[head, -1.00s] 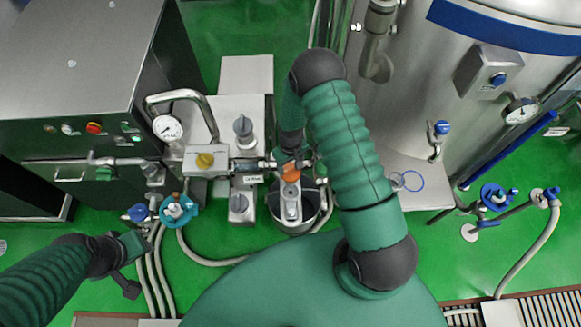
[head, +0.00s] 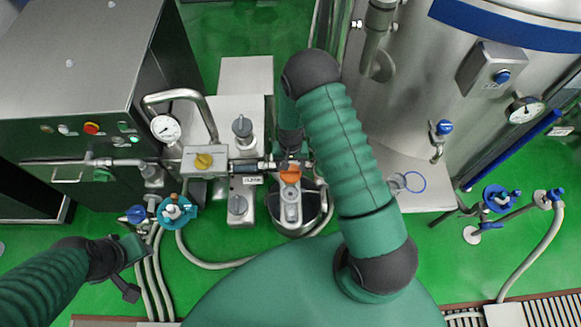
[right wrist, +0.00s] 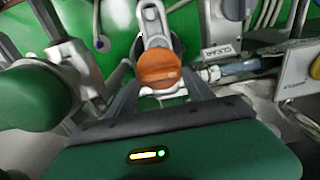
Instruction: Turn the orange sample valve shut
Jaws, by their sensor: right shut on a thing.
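The orange sample valve (head: 290,175) sits at the right end of the pipe run, above a steel pail. In the right wrist view its rounded orange handle (right wrist: 159,69) shows between my finger bars. My right gripper (head: 290,163) reaches down from above and is shut on this handle; my arm partly hides the fingers in the head view. My left gripper (head: 132,268) hangs at the lower left, apart from the valve, and its jaw opening is unclear.
The steel pail (head: 308,215) stands under the valve. A yellow knob (head: 204,161), a pressure gauge (head: 165,128) and grey knobs are close by on the left. A teal valve (head: 177,210) with hoses is near my left gripper. The large steel tank (head: 430,85) stands right.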

